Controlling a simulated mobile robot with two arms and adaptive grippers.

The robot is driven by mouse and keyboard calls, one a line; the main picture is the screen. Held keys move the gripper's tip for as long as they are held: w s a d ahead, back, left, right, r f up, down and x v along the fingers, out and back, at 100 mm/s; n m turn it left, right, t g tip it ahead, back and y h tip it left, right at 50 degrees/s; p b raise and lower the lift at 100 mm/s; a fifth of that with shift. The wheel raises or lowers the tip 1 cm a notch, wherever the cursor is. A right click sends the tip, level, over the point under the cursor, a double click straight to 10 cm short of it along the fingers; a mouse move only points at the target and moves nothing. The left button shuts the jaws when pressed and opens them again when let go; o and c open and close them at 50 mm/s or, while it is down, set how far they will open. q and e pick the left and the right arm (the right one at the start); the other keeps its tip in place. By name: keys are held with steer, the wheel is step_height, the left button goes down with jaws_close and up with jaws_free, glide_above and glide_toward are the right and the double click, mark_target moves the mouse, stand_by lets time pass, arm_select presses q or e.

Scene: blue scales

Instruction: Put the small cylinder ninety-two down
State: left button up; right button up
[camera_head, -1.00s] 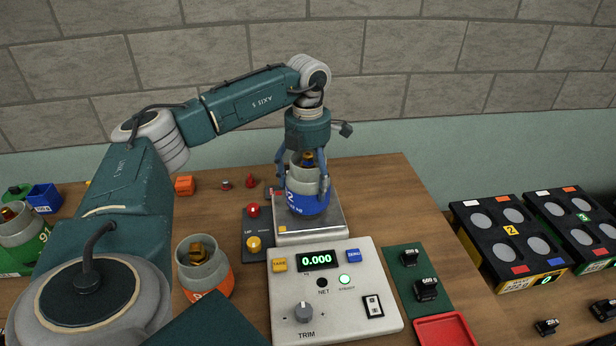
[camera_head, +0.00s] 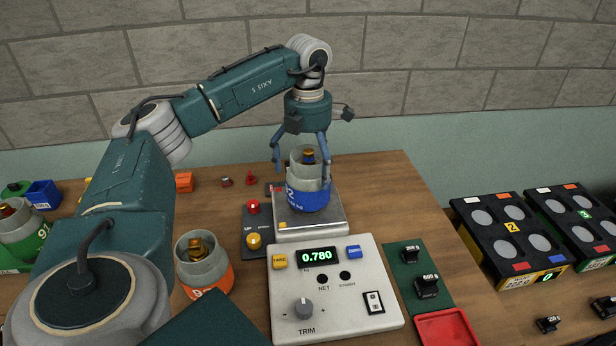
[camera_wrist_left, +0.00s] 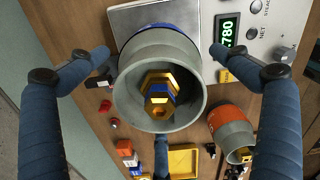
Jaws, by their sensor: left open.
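The small cylinder ninety-two (camera_head: 308,190) is grey with a blue band and a partly visible "2", and holds a brass fitting. It stands upright on the steel pan (camera_head: 338,222) of the scale, whose display (camera_head: 317,257) reads 0.780. My left gripper (camera_head: 302,158) is open above and around the cylinder's top. In the left wrist view the cylinder (camera_wrist_left: 190,62) shows from above, with the open blue fingers spread apart from its rim. My right gripper is not in view.
An orange-banded cylinder (camera_head: 203,265) stands left of the scale console (camera_head: 335,300). A red and yellow button box (camera_head: 255,228) adjoins the pan. A green mat (camera_head: 415,262) with small black weights and a red tray (camera_head: 447,328) lie right. Black racks (camera_head: 510,238) stand farther right.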

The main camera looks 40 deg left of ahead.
mark_target(308, 151)
arm_select(q)
step_height(308, 151, up, 8)
steer(key=shift+r+b, duration=0.25)
steer(key=shift+b, duration=0.15)
steer(key=shift+r, duration=0.45)
steer(key=shift+d+f, duration=0.1)
steer(key=shift+f, duration=0.05)
